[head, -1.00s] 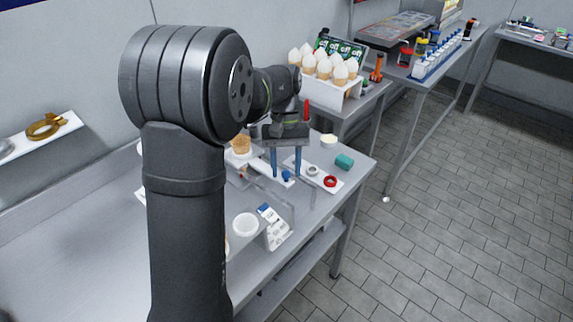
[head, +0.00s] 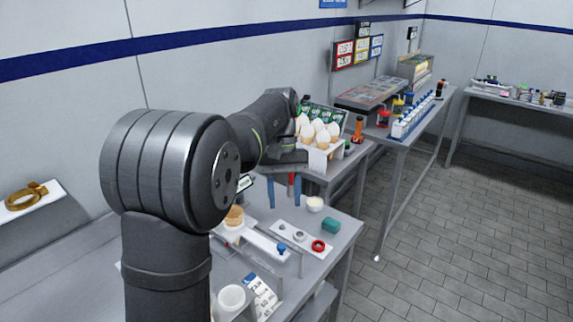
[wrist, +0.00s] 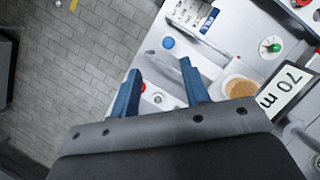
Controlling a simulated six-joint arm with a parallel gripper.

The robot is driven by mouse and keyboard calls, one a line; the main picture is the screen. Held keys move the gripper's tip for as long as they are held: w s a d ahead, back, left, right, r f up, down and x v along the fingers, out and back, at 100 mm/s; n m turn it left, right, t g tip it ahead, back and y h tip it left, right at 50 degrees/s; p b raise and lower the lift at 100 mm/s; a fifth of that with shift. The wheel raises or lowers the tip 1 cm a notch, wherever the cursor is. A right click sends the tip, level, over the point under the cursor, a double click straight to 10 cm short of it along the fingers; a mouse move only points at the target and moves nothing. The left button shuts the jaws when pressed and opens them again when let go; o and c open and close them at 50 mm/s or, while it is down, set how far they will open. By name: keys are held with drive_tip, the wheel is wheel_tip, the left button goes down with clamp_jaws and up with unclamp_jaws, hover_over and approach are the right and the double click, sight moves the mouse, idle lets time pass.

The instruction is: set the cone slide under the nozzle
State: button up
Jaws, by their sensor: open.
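The cone slide appears to be the pale strip (head: 255,240) on the bench, with a blue knob (head: 282,247) at its right end. The knob also shows in the wrist view (wrist: 168,43). A tan cone (head: 234,215) stands at the strip's left end; its round top shows in the wrist view (wrist: 240,87). My gripper (head: 284,203) is open and empty, its two blue fingers pointing down above the bench, clear of the knob. In the wrist view the fingers (wrist: 160,70) are spread apart. I cannot make out the nozzle; my arm hides part of the bench.
Filled cones (head: 318,132) stand in a rack behind.

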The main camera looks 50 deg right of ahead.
drive_tip(key=v, duration=0.6)
drive_tip(key=s+x, duration=0.1)
drive_tip(key=x, duration=1.7)
drive_tip(key=s, duration=0.8)
drive_tip(key=v, duration=1.7)
drive_tip(key=w+a+r+n+t+h, duration=0.3)
drive_tip(key=w+a+r+n, duration=0.1)
drive_tip(key=n, duration=0.5)
drive_tip(key=shift+a+r, duration=0.5)
drive_tip(key=shift+r, duration=0.8)
drive_tip(key=shift+w, duration=0.1)
